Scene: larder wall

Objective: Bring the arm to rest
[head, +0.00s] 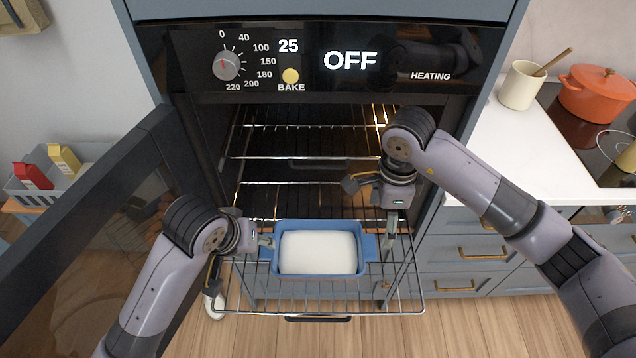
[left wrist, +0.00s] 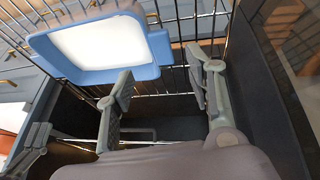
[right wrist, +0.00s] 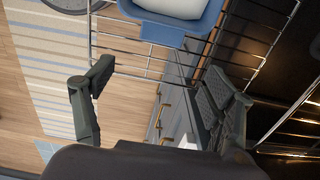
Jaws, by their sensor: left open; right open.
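A blue baking dish (head: 320,272) with a white filling (head: 318,252) sits level on the pulled-out wire rack (head: 345,308) of the oven. My left gripper (head: 266,242) is at the dish's left handle; the left wrist view shows its jaws (left wrist: 160,70) open, with the handle close before the fingertips. Whether they touch it I cannot tell. My right gripper (head: 392,238) points down by the right handle. In the right wrist view its jaws (right wrist: 160,75) are open and empty, with the dish (right wrist: 180,25) beyond the fingertips.
The oven door (head: 85,220) stands open on the left, close to my left arm. The oven display (head: 350,61) reads OFF and 25. Inner racks (head: 300,126) look empty. On the right are a counter (head: 500,150), a cream pot (head: 519,86) and an orange pot (head: 598,95).

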